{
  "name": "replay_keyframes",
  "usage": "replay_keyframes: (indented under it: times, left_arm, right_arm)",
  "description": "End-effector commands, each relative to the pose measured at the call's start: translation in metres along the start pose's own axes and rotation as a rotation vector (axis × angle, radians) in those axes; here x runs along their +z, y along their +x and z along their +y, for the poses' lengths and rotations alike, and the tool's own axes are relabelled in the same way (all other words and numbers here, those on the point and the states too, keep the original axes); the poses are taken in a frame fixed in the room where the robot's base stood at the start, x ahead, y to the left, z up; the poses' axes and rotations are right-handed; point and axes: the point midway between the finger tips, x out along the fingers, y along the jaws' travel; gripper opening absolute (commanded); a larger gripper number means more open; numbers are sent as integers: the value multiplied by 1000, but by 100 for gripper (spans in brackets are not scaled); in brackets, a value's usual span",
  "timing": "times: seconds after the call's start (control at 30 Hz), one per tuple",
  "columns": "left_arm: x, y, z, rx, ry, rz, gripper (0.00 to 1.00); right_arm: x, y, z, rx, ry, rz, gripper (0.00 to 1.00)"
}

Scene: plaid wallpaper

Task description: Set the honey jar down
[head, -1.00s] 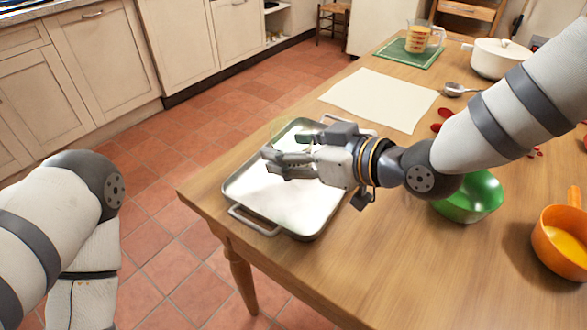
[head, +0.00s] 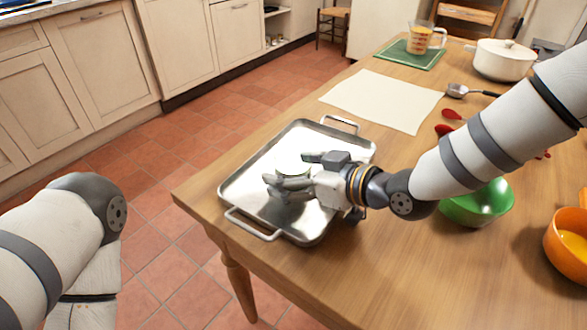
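My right gripper (head: 288,170) is low over the metal tray (head: 262,165), its fingers pointing left and spread apart. A small pale round thing with a dark rim (head: 293,168) shows between the fingers. It may be the top of the honey jar, but it is mostly hidden and I cannot identify it surely. I cannot tell whether the fingers press on it or whether it rests on the tray. No other honey jar is visible. My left arm shows at the lower left; its gripper is out of view.
The tray lies at the table's left edge with bare metal around the gripper. A cream sheet (head: 383,98) lies behind it. A green bowl (head: 478,207) and orange pot (head: 568,245) stand right. A white pot (head: 503,62) and measuring jug (head: 420,38) stand farther back.

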Motion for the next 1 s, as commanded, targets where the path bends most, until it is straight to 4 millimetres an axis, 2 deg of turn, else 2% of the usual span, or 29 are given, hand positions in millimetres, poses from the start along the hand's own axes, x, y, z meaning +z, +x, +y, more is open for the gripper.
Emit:
replay_keyframes:
  times: [0.3, 0.37, 0.6, 0.7, 0.83, 1.0]
  left_arm:
    - [-1, -3, 0, 0, 0, 5, 82]
    - [-2, -5, 0, 1, 0, 11, 82]
    - [-7, -20, 0, 2, -1, 45, 82]
    - [-8, -25, 1, 3, -1, 56, 82]
    - [-9, -28, 1, 3, -2, 63, 82]
    - [-9, -28, 1, 3, -2, 63, 82]
  right_arm:
    - [-6, -3, 0, 1, -1, 2, 75]
    - [-6, -14, 1, 2, -2, 1, 75]
    - [-9, -81, 2, 5, -2, 5, 75]
    - [-8, -102, 1, 4, -2, 5, 75]
    - [-6, -118, 0, 2, -1, 3, 75]
    - [-3, -122, 0, 0, 0, 0, 75]
